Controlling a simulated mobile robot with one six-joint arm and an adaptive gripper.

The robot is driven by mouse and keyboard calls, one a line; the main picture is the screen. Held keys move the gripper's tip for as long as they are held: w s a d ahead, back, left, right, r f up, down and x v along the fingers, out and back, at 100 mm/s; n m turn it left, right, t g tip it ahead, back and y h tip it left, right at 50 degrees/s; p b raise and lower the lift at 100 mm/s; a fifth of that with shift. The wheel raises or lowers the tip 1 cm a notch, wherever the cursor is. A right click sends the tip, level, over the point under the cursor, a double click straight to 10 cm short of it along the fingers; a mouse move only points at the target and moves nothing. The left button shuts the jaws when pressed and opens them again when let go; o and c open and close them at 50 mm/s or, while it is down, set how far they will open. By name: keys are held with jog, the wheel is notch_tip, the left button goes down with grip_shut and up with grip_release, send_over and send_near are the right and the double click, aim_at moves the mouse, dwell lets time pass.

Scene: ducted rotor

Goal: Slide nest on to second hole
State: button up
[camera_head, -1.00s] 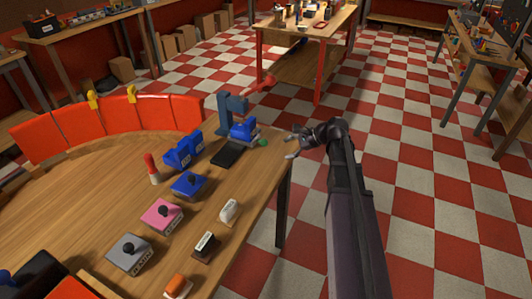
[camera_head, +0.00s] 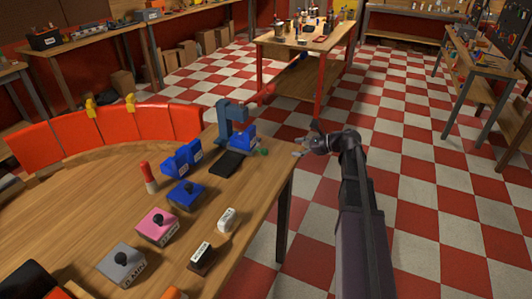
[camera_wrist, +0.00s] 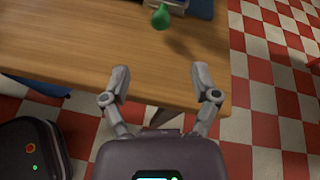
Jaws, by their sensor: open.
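A dark blue press-like stand (camera_head: 226,120) stands near the right corner of the wooden workbench. A bright blue block (camera_head: 243,138) sits at its foot, and I cannot tell for sure whether it is the nest. A small green knob (camera_head: 263,152) sticks out on its right side. The green knob also shows at the top of the wrist view (camera_wrist: 161,17). My gripper (camera_head: 305,141) is open and empty, just right of the bench edge and apart from the knob. In the wrist view my gripper (camera_wrist: 161,78) has its fingers spread, with the knob beyond them. The holes are not visible.
The workbench (camera_head: 95,200) also holds a black pad (camera_head: 227,163), blue blocks (camera_head: 182,158), a red-and-white cylinder (camera_head: 148,177) and several knobbed boxes, including a pink one (camera_head: 157,226). Orange panels (camera_head: 110,131) line its back. Checkered floor to the right is clear.

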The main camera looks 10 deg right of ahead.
aim_at(267, 151)
jog(key=b+x, duration=0.4)
jog(key=x, duration=0.7)
jog(key=shift+w+a+f, duration=0.1)
jog(key=shift+f, duration=0.05)
jog(key=shift+b+x, duration=0.35)
jog(key=shift+x, duration=0.45)
